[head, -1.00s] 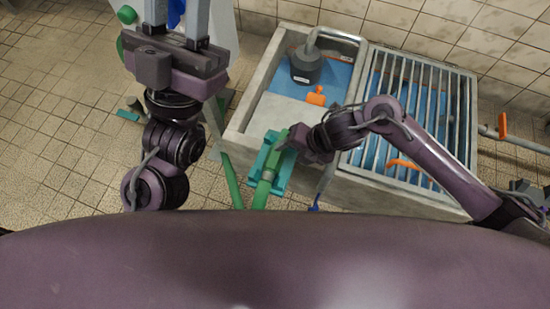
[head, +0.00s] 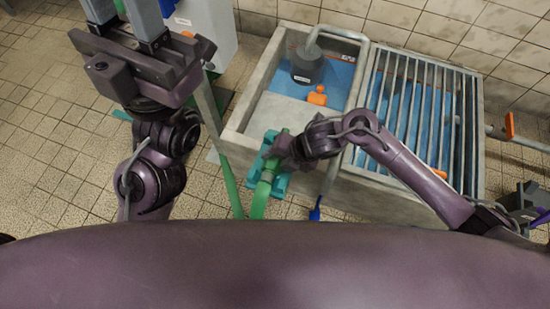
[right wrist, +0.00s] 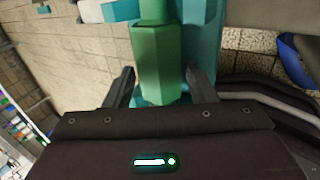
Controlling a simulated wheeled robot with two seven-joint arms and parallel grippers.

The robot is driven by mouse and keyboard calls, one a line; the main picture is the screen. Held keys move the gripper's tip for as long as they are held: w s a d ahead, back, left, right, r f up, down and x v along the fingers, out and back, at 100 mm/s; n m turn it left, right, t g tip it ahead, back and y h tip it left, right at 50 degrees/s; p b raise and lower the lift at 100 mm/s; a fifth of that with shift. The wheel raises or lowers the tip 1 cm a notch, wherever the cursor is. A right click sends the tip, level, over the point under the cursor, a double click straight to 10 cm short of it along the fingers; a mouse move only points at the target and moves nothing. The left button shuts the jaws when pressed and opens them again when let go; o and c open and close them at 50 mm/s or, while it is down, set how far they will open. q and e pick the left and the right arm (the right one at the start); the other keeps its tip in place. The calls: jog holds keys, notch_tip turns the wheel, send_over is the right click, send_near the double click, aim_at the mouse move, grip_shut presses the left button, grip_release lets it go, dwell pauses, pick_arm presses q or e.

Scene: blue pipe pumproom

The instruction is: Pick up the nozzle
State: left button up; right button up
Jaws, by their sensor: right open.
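The green nozzle (head: 266,178) lies in a teal holder (head: 281,184) at the front left corner of the concrete basin. My right gripper (head: 281,147) is at the nozzle's upper end, partly hidden by its own wrist. In the right wrist view, the faceted green nozzle (right wrist: 156,60) stands between the two dark fingers of my right gripper (right wrist: 158,80), which are apart. A gap shows at the left finger; contact at the right one is unclear. My left gripper (head: 122,25) is raised at the upper left, its fingers apart with nothing seen between them; their tips are cut off.
The concrete basin (head: 243,110) holds a dark pump (head: 307,66) and an orange object (head: 317,97). A metal grating (head: 420,105) covers its right half. A grey pipe (head: 331,172) with a blue end runs down its front. Tiled floor (head: 45,130) is clear at left.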

jog(key=c, duration=0.7)
jog(key=shift+c, duration=0.9)
jog(key=shift+r, duration=0.15)
